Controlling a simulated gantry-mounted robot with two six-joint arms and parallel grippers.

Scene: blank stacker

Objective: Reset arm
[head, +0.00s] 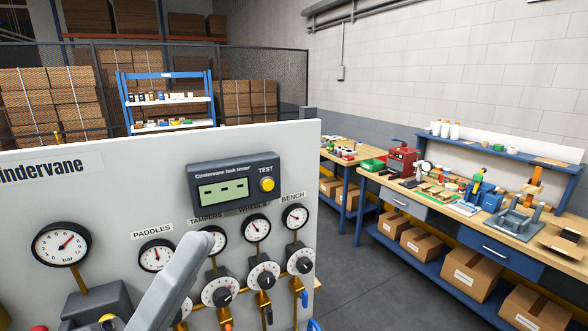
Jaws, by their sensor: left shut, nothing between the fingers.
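My left gripper (204,243) is a grey shape that rises from the bottom left, in front of the grey test panel (120,205). It is shut and holds nothing. Its tip is over the panel between the PADDLES gauge (155,256) and the TAMPERS gauge (216,241), and it hides part of a dial below. I cannot tell how far it is from the panel. My right gripper is not in view.
The panel carries a leak tester (233,182) with a yellow button, several gauges and dials. At right a workbench (400,200) holds tools, a red machine (402,160) and bottles, with cardboard boxes below. Grey floor (380,285) is clear between panel and bench.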

